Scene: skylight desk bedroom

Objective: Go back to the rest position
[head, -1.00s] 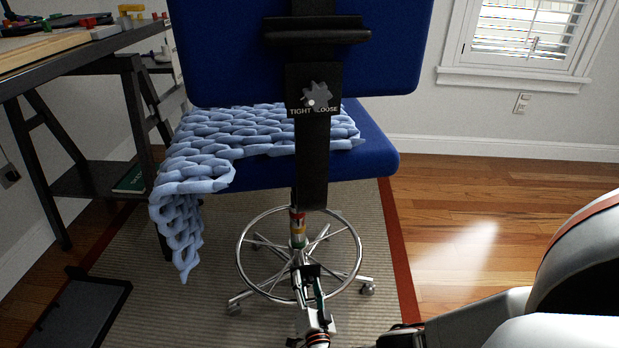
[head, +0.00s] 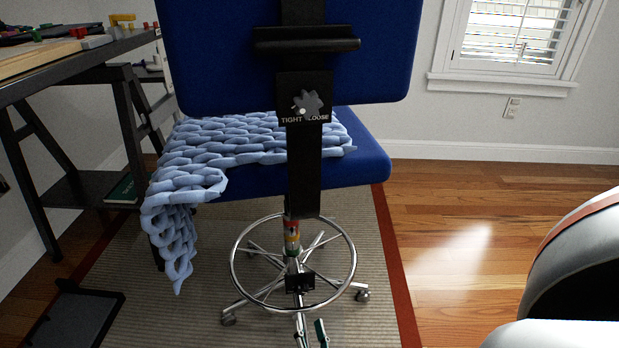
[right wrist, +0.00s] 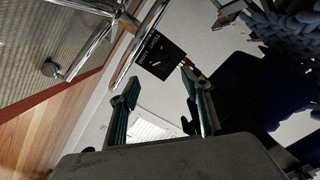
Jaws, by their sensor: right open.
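My right gripper (head: 311,333) shows only by its green-padded fingertips at the bottom edge of the head view, in front of the chair's wheeled base. In the right wrist view the same gripper (right wrist: 160,77) has its two fingers spread apart, with nothing between them. Part of my right arm shows at the lower right of the head view. My left gripper is in neither view.
A blue swivel chair (head: 355,165) with a chrome foot ring stands close ahead, a light-blue knitted throw (head: 215,145) over its seat. A dark desk (head: 90,52) is at left. A dark flat object (head: 80,318) lies lower left. Wooden floor (head: 460,215) is clear at right.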

